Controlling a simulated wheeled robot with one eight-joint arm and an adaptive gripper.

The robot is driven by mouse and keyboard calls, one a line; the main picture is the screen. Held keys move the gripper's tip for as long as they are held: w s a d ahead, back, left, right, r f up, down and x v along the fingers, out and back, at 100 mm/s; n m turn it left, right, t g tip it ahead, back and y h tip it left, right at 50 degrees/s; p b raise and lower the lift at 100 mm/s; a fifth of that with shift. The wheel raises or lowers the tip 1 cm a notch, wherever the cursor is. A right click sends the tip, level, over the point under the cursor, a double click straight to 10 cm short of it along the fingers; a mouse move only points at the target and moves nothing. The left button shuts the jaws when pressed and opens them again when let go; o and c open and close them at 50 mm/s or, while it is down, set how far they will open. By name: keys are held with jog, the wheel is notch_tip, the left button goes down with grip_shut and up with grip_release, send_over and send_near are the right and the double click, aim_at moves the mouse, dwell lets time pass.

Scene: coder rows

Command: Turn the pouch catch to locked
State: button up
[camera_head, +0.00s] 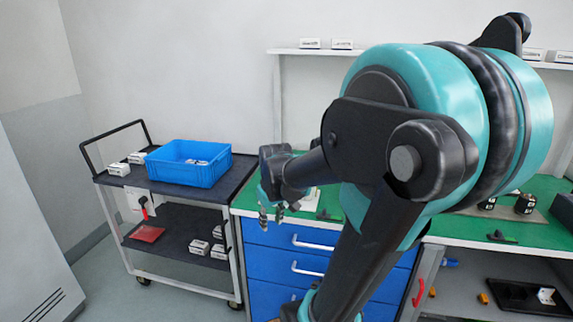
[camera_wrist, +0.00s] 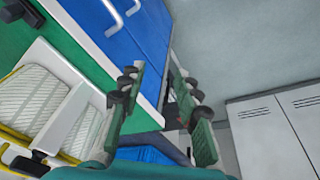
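I cannot tell for sure which part is the pouch catch. In the wrist view a white frame (camera_wrist: 78,122) with pale woven panels and yellow edging lies on the green bench top at the left. A small black piece (camera_wrist: 32,165) sits at its lower edge and may be a catch; its setting cannot be read. My gripper (camera_head: 271,214) hangs near the left end of the bench in the head view. In the wrist view my gripper (camera_wrist: 162,82) has its fingers apart with nothing between them, to the right of the white frame.
A dark trolley (camera_head: 243,168) at the left carries a blue bin (camera_head: 185,175) and white boxes. A red flat item (camera_head: 147,233) lies on its lower shelf, below a red lever (camera_head: 144,208). My arm hides much of the bench.

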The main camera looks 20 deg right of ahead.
jog(key=w+d+r+n+g, duration=0.1)
jog(key=w+d+r+n, duration=0.3)
jog(key=r, duration=0.6)
jog(key=w+d+r+n+g, duration=0.1)
jog(key=w+d+r+n, duration=0.15)
jog(key=w+r, duration=0.5)
jog(key=w+d+r+n+g, duration=0.1)
jog(key=w+d+r+n, duration=0.2)
jog(key=r, duration=0.8)
jog(key=shift+m, duration=0.55)
jog(key=f, duration=1.1)
jog(key=d+f, duration=0.1)
jog(key=f, duration=0.5)
jog(key=shift+f, duration=0.15)
grip_shut()
